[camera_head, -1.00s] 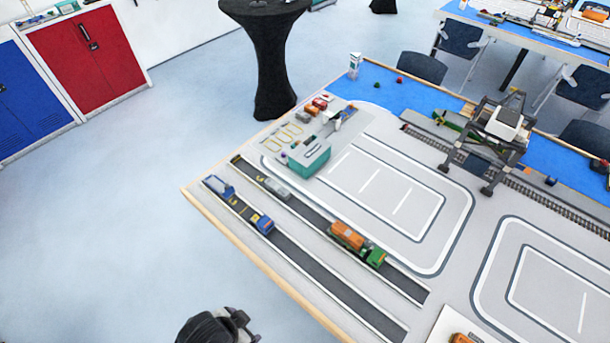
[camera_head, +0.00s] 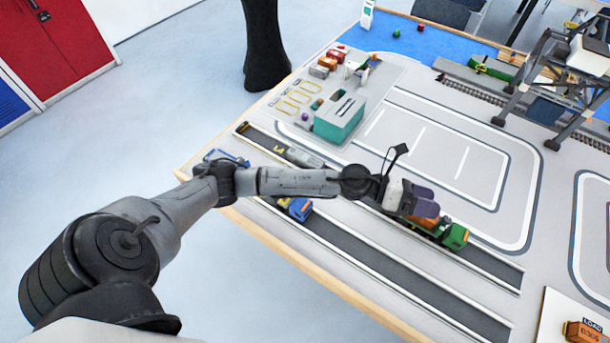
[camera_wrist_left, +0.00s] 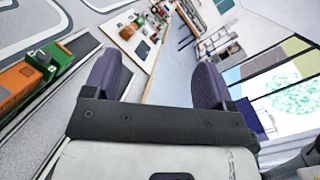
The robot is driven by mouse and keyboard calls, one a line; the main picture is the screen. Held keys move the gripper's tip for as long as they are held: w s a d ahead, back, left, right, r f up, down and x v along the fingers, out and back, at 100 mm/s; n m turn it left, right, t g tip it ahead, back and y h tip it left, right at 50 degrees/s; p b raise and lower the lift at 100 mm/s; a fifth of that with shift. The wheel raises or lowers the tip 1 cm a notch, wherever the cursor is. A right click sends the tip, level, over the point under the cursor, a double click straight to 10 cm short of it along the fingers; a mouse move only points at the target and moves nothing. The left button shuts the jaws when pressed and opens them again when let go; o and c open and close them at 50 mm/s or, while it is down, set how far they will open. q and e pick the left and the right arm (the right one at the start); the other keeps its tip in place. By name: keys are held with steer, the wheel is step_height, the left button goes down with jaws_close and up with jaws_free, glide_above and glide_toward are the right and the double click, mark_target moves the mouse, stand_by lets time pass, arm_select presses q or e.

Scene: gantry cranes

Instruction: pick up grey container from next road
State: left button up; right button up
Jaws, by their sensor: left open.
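A small grey container (camera_head: 305,158) sits on the far dark road (camera_head: 258,137), toward its left end, in the head view. My left gripper (camera_head: 431,203) is open, with purple fingers. The green cab (camera_wrist_left: 52,58) and the orange container (camera_wrist_left: 18,84) lie left of the fingers there. The grey container cannot be made out in the wrist view.
A blue truck (camera_head: 295,208) stands on the nearer road (camera_head: 390,279), partly behind my left arm. A teal box (camera_head: 339,117) stands beyond the far road. A gantry crane (camera_head: 560,85) spans the rails at right. A lot with white lines (camera_head: 440,150) is clear.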

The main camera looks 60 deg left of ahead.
arm_select(q)
steer(key=w+a+f+m+g+y+b, duration=0.25)
steer(key=a+f+m+g+b, duration=0.35)
steer(key=f, duration=0.3)
steer(key=m+g+y+b, duration=0.4)
steer(key=g+y+b, duration=0.2)
steer(key=y+b, duration=0.75)
glide_toward(306, 157)
steer(key=shift+h, duration=0.9)
steer(key=f+b, duration=0.1)
steer(key=f, duration=0.1)
steer(key=a+f+b, duration=0.1)
steer(key=b, duration=0.1)
steer(key=shift+s+a+f, duration=0.2)
steer(key=shift+f, duration=1)
arm_select(e)
step_height(306, 157, down, 26)
steer(key=shift+d, duration=0.2)
